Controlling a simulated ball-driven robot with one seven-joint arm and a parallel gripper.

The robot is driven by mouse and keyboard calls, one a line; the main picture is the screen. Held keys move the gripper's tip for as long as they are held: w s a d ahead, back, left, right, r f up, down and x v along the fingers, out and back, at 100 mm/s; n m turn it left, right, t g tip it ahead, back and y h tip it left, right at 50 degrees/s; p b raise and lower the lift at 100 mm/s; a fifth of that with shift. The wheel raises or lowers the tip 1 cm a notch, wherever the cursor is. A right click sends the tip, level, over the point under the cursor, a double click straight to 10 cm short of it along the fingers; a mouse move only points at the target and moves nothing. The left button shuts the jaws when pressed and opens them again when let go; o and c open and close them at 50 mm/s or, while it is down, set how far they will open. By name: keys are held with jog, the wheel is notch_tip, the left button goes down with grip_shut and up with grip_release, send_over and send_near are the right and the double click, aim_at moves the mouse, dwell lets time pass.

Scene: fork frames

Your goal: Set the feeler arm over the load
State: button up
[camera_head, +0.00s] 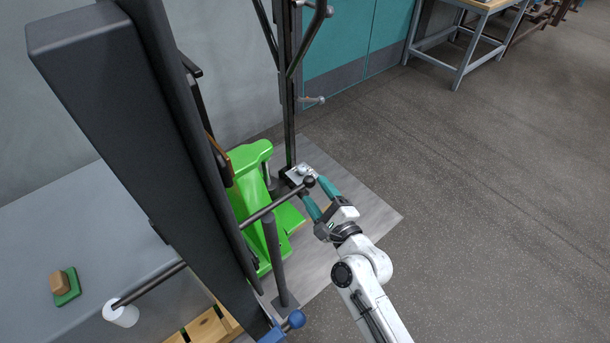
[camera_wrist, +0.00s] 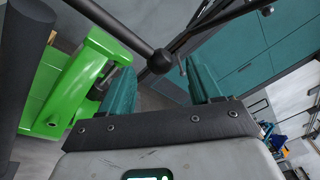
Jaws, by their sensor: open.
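A dark rod with a black ball end (camera_head: 308,181) runs left toward the tall dark column; I take it to be the feeler arm. The wrist view shows its ball (camera_wrist: 160,61) too. A rod in line with it comes out left of the column, ending at a white cylinder (camera_head: 121,314). My gripper (camera_head: 312,188) is open, its teal fingers on either side of the ball. In the wrist view my gripper (camera_wrist: 160,66) has the ball near the gap between its fingertips; I cannot tell contact. A tan block on a green base (camera_head: 66,288) may be the load.
The tall dark column (camera_head: 170,150) hides part of the rod. A bright green body (camera_head: 258,190) stands beside a thin dark post (camera_head: 287,120). A blue knob (camera_head: 296,319) is low in front. The grey surface (camera_head: 60,230) is at left; open floor (camera_head: 480,220) lies right.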

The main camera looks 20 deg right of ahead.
jog(key=w, duration=0.6)
jog(key=shift+w+a, duration=0.35)
jog(key=shift+a, duration=0.1)
jog(key=shift+c, duration=0.2)
jog(key=shift+r, duration=0.1)
grip_shut()
